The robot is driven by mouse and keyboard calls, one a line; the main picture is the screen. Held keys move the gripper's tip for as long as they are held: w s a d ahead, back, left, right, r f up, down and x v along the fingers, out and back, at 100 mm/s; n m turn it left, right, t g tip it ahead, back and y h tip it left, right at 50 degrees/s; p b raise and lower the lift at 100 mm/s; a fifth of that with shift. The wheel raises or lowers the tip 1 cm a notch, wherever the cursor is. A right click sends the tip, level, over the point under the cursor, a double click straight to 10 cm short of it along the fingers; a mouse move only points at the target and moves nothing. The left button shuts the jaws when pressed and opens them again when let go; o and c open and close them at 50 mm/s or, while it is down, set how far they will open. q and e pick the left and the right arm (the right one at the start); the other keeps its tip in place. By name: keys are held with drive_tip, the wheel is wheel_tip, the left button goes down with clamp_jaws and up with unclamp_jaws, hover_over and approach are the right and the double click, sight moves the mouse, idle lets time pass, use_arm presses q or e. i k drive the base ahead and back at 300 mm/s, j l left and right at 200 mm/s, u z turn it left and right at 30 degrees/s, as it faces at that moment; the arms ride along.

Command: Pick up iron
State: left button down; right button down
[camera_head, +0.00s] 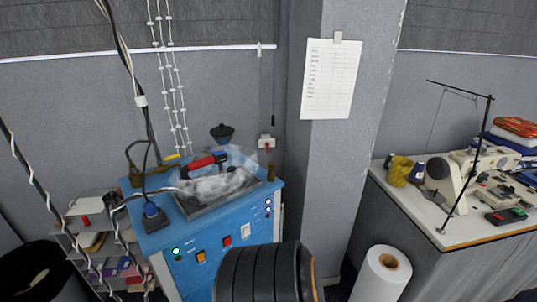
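The iron (205,162) has a red handle with dark ends and lies on top of a blue machine (220,252), left of the middle. A silvery, wrinkled or see-through patch covers the area around its lower body, so its soleplate is hard to make out. It rests over a grey metal tray (217,202) set in the machine's top. Neither of my grippers is in view, and nothing is seen touching the iron.
Cables hang and run beside the machine at the left. A grey shelf (95,222) stands left of it. A black ribbed rounded thing (262,275), not clearly identifiable, rises in front. A white roll (378,277) and a sewing table (445,240) are at the right, past a grey pillar.

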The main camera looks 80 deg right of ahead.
sight(218, 160)
drive_tip(key=z, duration=2.15)
